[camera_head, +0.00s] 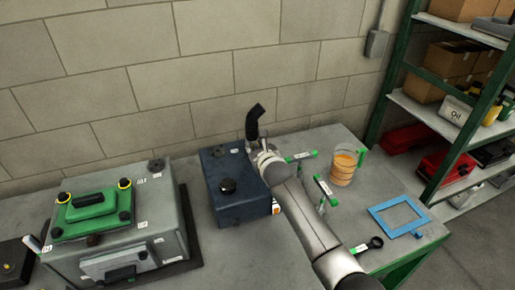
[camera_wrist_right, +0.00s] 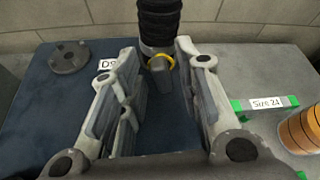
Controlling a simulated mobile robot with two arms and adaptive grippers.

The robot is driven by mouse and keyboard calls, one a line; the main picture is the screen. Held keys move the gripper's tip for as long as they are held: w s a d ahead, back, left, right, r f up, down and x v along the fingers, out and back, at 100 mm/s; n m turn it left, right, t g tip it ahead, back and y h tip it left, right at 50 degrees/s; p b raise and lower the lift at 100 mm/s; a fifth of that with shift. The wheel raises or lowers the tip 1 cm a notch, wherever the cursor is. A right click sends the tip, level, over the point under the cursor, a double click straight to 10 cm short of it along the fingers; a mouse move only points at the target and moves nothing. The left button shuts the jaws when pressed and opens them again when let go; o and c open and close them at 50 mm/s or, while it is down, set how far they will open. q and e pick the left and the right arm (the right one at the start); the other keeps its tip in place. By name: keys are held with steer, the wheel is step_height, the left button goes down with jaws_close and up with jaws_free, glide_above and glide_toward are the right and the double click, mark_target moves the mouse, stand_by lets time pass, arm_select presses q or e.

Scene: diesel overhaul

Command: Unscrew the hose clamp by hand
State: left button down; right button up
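A black ribbed hose (camera_wrist_right: 159,20) stands upright on the blue box (camera_head: 235,205); the bent hose also shows in the head view (camera_head: 254,120). The hose clamp (camera_wrist_right: 165,58) is a yellow ring low on the hose, with a dark grey screw grip (camera_wrist_right: 160,82) pointing towards my right wrist camera. My right gripper (camera_wrist_right: 158,62) is open, its fingers apart on either side of the clamp grip. I see no firm contact. In the head view the right gripper (camera_head: 259,150) hides the clamp and the hose's lower end. My left gripper is not in view.
A grey housing with a green cover (camera_head: 95,213) stands left of the blue box. Right on the bench are green-ended tools (camera_head: 300,156), an orange-filled beaker (camera_head: 343,168) and a blue frame (camera_head: 398,218). A green-framed shelf (camera_head: 450,70) stands at right; a wall is behind.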

jaws_close()
steer(key=shift+n, duration=0.5)
steer(key=shift+a+f+n+h, duration=0.1)
steer(key=shift+a+n+h, duration=0.05)
steer(key=shift+n+h, duration=0.2)
steer(key=shift+s+a+f+n+t+h, duration=0.1)
steer(key=shift+a+f+n+t+h, duration=0.1)
steer(key=shift+n+t+h, duration=0.35)
steer(key=shift+s+a+f+n+t+h, duration=0.2)
steer(key=shift+n+h, duration=0.3)
steer(key=shift+n, duration=0.4)
steer(key=shift+w+r, duration=0.15)
steer(key=shift+o, duration=1.1)
jaws_free()
